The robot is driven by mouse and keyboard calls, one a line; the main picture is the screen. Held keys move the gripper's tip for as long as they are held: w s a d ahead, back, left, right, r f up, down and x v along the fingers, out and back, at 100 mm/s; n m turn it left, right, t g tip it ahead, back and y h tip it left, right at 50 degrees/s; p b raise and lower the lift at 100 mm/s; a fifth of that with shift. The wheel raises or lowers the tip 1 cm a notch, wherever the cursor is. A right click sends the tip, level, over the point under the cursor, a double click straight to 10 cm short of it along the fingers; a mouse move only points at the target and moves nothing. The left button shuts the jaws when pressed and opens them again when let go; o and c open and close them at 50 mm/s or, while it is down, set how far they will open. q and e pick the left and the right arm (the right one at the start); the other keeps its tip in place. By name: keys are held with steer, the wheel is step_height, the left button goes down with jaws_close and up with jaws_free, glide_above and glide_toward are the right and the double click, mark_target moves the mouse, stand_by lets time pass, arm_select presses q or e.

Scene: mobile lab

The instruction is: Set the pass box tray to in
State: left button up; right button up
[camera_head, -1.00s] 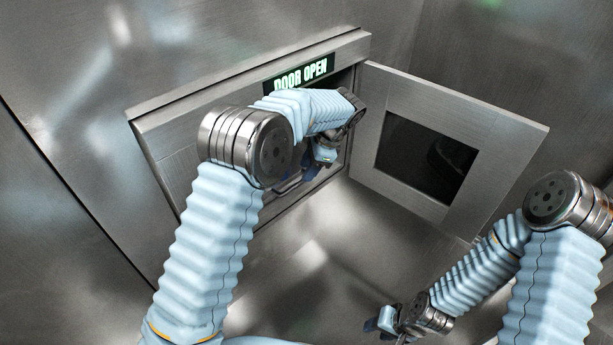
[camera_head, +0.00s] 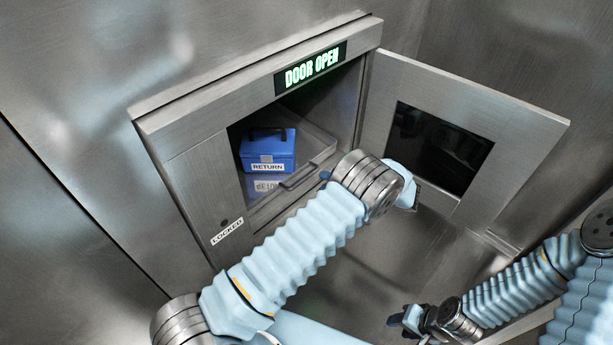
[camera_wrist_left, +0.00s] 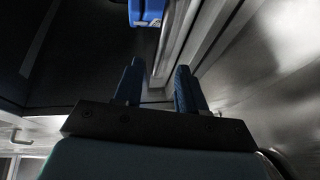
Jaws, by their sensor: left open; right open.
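The pass box (camera_head: 190,185) is set in the wall, its door (camera_head: 480,150) swung open to the right. Its grey tray (camera_head: 314,146), with a front handle (camera_head: 303,177), shows inside the opening. A blue box (camera_head: 267,150) labelled RETURN sits on it. My left arm crosses in front of the lower right of the opening, hiding part of it. My left gripper is mostly hidden in the head view; in the left wrist view its blue fingers (camera_wrist_left: 157,80) are apart with nothing between them. My right gripper (camera_head: 399,319) is low, well below the door, open and empty.
A lit DOOR OPEN sign (camera_head: 310,68) is above the opening. A LOCKED label (camera_head: 227,231) is on the frame at lower left. The open door with its dark window (camera_head: 437,148) stands close to my left wrist. Bare metal wall lies left.

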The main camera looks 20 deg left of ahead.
mark_target(305, 178)
arm_select(q)
steer(key=a, duration=0.2)
steer(key=a+f, duration=0.1)
steer(key=a, duration=0.4)
steer(key=shift+a+f, duration=0.2)
steer(key=shift+a, duration=0.1)
jaws_close()
